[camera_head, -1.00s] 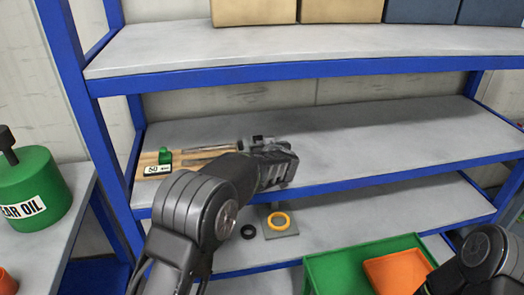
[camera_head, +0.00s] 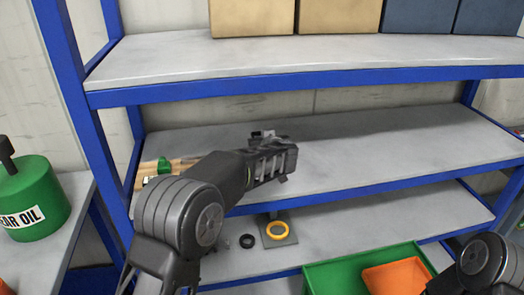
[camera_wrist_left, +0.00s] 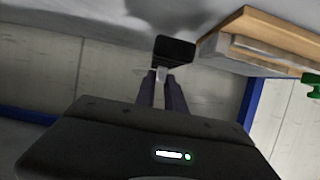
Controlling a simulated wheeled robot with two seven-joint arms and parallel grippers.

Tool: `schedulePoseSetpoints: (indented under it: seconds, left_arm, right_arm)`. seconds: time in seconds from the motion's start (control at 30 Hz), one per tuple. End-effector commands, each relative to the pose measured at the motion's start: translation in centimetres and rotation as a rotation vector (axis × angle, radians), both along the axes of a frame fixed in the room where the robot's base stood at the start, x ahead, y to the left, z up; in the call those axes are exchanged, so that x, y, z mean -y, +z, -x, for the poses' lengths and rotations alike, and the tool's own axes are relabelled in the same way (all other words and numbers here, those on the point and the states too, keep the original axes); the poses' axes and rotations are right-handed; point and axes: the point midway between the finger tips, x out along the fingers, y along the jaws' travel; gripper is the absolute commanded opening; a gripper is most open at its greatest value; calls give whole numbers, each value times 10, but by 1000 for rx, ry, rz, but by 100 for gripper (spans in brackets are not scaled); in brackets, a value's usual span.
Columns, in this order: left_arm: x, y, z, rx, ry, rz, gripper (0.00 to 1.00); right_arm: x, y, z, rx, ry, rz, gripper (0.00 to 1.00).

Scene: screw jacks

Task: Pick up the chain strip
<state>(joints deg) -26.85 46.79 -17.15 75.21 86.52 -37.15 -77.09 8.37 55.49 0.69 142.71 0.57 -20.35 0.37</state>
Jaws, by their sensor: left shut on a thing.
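My left gripper (camera_wrist_left: 163,78) is shut on a small pale piece with a dark block at its end in the wrist view; I take this for the chain strip (camera_wrist_left: 175,50). Most of the strip is not visible, so its length and how it hangs cannot be told. In the head view my left gripper (camera_head: 274,160) is over the middle shelf, to the right of a wooden holder (camera_head: 149,170), and my own arm hides part of that holder. The holder also shows in the wrist view (camera_wrist_left: 265,40). My right gripper is out of view; only part of that arm shows.
The middle shelf (camera_head: 400,145) is clear to the right. The upper shelf (camera_head: 300,50) hangs above, carrying boxes. A yellow ring (camera_head: 277,229) and a black ring (camera_head: 247,241) lie on the lower shelf. Blue posts frame the rack.

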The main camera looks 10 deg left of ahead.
Motion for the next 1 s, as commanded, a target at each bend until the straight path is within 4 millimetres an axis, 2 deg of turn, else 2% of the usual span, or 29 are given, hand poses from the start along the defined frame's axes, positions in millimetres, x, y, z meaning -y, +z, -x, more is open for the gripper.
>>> schedulePoseSetpoints:
  seconds: [0.03, 0.1, 0.3, 1.0]
  left_arm:
    - [-1, 14, -1, 5, 3, 2, 0]
    - [-1, 27, 0, 5, 2, 2, 0]
    - [-1, 46, 0, 2, 1, 0, 0]
    - [0, 47, 0, 2, 0, -1, 0]
  right_arm:
    - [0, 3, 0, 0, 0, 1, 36]
    - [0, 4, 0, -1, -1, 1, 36]
    - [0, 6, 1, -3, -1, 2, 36]
    - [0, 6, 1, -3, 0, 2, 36]
